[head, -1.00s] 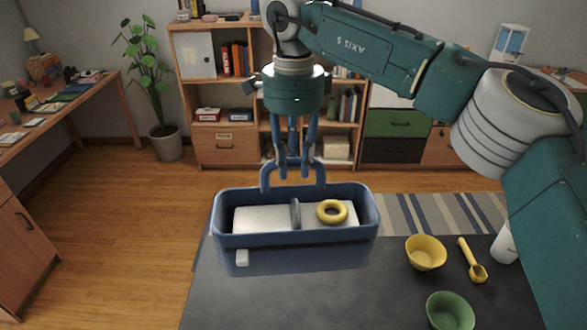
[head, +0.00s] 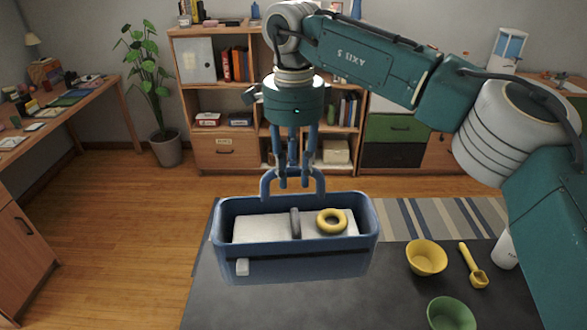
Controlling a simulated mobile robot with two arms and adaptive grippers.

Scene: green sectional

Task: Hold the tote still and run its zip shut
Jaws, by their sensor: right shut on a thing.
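A blue open-topped tote (head: 300,262) with an arched blue handle (head: 266,184) is in the middle of the head view, over the dark table. Inside are a white block (head: 262,227), a yellow ring (head: 332,221) and an upright grey piece (head: 295,222). My right gripper (head: 294,184) points down from above and is shut on the handle. I cannot tell whether the tote's base touches the table. My left gripper is not in view.
A yellow bowl (head: 426,257), a yellow scoop (head: 474,268), a green bowl (head: 451,315) and a partly hidden white container (head: 504,250) are on the table (head: 220,300) to the right. The table's front left is clear. A bookcase and plant stand behind.

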